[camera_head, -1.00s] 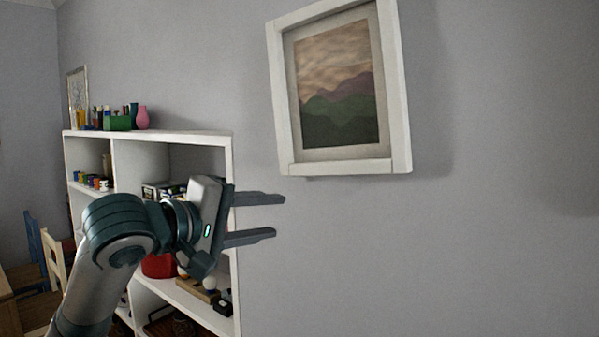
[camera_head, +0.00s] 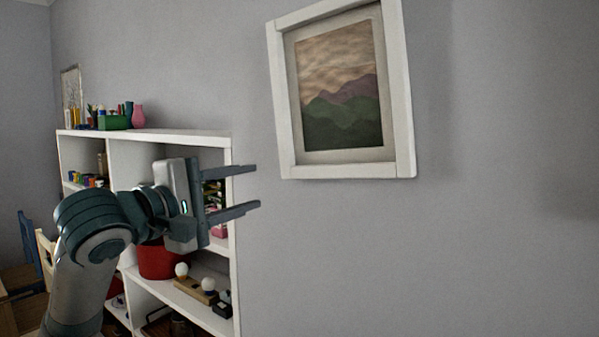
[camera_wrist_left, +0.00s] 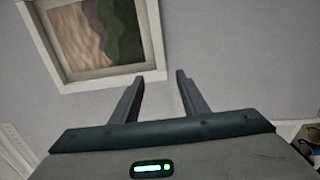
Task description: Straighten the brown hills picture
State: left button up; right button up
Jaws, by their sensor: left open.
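The brown hills picture (camera_head: 342,100) hangs on the grey wall in a white frame. It shows a brown sky over green and purple hills. In the head view its sides lean and its top edge rises to the right; my slanted view hides how much is real tilt. My left gripper (camera_head: 258,186) is open and empty, left of and below the frame's lower left corner, apart from it. In the left wrist view the picture (camera_wrist_left: 84,36) is at upper left, and the open fingers (camera_wrist_left: 160,77) point toward its frame's edge. My right gripper is not in view.
A white shelf unit (camera_head: 190,138) stands behind my left arm at left. A pink vase (camera_head: 138,116) and a green box (camera_head: 113,122) stand on top. A red bin (camera_head: 158,262) sits inside. Chairs are at far left. The wall right of the picture is bare.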

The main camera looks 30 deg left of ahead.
aim_at(305, 173)
pick_arm(q)
jog(key=w+p, duration=0.2)
jog(key=w, duration=0.3)
jog(key=w+d+p, duration=0.1)
jog(key=w+p, duration=0.2)
jog(key=w, duration=0.2)
jog(key=w+d+p, duration=0.1)
jog(key=w+p, duration=0.1)
jog(key=w, duration=0.3)
jog(key=shift+w+d+r, duration=0.1)
jog(key=shift+w, duration=0.1)
jog(key=shift+w+p, duration=0.4)
jog(key=shift+w, duration=0.15)
jog(key=shift+c, duration=0.3)
